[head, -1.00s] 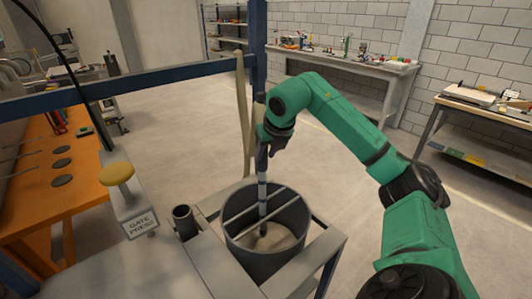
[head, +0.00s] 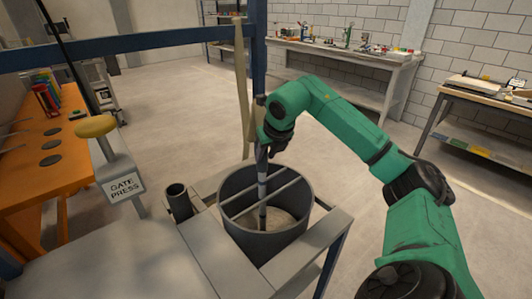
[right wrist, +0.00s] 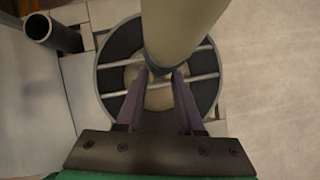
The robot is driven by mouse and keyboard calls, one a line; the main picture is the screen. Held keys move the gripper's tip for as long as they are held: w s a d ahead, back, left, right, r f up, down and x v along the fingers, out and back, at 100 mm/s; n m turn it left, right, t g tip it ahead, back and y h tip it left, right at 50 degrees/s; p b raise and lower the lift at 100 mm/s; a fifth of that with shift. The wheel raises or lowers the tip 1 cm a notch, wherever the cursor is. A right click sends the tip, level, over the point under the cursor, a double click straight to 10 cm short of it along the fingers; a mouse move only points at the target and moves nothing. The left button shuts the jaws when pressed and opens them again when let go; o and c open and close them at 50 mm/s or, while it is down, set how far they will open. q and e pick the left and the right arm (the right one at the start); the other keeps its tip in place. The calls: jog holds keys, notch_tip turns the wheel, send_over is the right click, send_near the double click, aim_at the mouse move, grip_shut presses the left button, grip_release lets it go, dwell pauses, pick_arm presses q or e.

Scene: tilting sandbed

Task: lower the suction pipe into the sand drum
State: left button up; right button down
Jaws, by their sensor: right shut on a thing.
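The sand drum (head: 234,218) is a grey open cylinder with crossbars over its mouth and pale sand (head: 283,218) inside. The suction pipe (head: 263,187) is dark with lighter bands and stands nearly upright. It passes between the crossbars, its lower end at the sand; I cannot tell how deep it goes. My right gripper (head: 264,146) is shut on the upper pipe, above the drum's rim. In the right wrist view, its fingers (right wrist: 158,82) are either side of the pipe below a thick pale hose (right wrist: 180,28). My left gripper is out of view.
A grey frame (head: 310,238) surrounds the drum, with a small open tube (head: 178,201) left of it. A yellow knob (head: 96,126) stands above the "GATE PRESS" sign (head: 124,187). A blue beam (head: 140,45) crosses behind. Floor to the right is clear.

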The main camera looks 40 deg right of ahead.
aim_at(264, 183)
jog(key=shift+f+b, duration=3.65)
jog(key=shift+f, duration=1.1)
jog(key=shift+c, duration=2.3)
grip_release()
jog(key=shift+s, duration=0.1)
jog(key=p+v, duration=0.1)
jog(key=v, duration=1.3)
jog(key=shift+r+p, duration=0.3)
jog(key=shift+p, duration=0.05)
jog(key=shift+s, duration=0.1)
